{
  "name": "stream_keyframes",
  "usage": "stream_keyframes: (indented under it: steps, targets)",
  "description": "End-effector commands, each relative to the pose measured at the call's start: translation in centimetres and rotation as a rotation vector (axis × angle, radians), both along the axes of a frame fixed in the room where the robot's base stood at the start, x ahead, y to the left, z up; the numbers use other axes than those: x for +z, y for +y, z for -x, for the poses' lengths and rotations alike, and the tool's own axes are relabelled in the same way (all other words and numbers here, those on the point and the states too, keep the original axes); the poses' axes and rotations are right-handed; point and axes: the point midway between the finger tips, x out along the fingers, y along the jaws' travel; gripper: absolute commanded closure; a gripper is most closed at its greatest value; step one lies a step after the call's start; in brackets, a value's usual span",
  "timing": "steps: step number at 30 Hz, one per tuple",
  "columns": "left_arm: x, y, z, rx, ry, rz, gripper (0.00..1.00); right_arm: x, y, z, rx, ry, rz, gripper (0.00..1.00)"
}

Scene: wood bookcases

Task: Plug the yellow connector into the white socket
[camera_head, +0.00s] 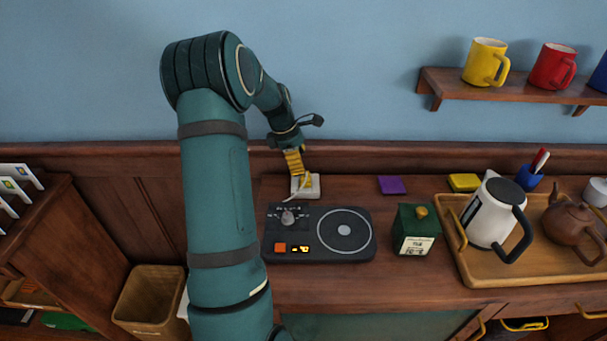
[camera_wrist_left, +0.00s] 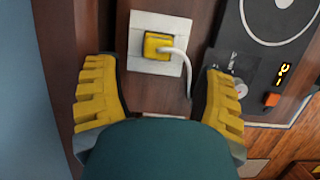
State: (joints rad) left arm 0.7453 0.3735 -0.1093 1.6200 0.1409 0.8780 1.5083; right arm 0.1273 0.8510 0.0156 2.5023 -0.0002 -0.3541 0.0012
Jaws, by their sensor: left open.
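The yellow connector (camera_wrist_left: 157,45) sits on the middle of the white socket (camera_wrist_left: 141,68), with a white cord (camera_wrist_left: 186,72) running off it. I cannot tell how deep it is seated. My left gripper (camera_wrist_left: 161,75) is open, its yellow ribbed fingers spread wide, apart from the connector, with nothing between them. In the head view my left gripper (camera_head: 297,170) hangs just above the white socket (camera_head: 314,188) at the back of the counter, and mostly covers the connector. My right gripper is not in view.
A black hotplate (camera_head: 320,252) with a knob stands in front of the socket. A green canister (camera_head: 416,229) and a wooden tray (camera_head: 486,274) with a white kettle (camera_head: 489,220) and brown teapot (camera_head: 568,222) are to the right.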

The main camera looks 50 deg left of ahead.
Motion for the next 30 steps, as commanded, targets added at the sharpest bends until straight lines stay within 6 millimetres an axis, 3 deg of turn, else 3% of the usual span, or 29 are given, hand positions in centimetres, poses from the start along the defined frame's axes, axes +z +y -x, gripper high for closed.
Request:
stream_keyframes:
  steps: [3,9,30]
  targets:
    - [2.0,0.4,0.4,0.001,-0.005,-0.004,0.3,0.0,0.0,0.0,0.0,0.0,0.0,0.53]
    - [3.7,0.6,0.7,0.0,-0.005,-0.003,0.3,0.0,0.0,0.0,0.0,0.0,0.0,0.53]
    - [4.1,0.6,0.8,-0.001,-0.006,-0.004,0.3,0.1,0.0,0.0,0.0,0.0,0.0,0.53]
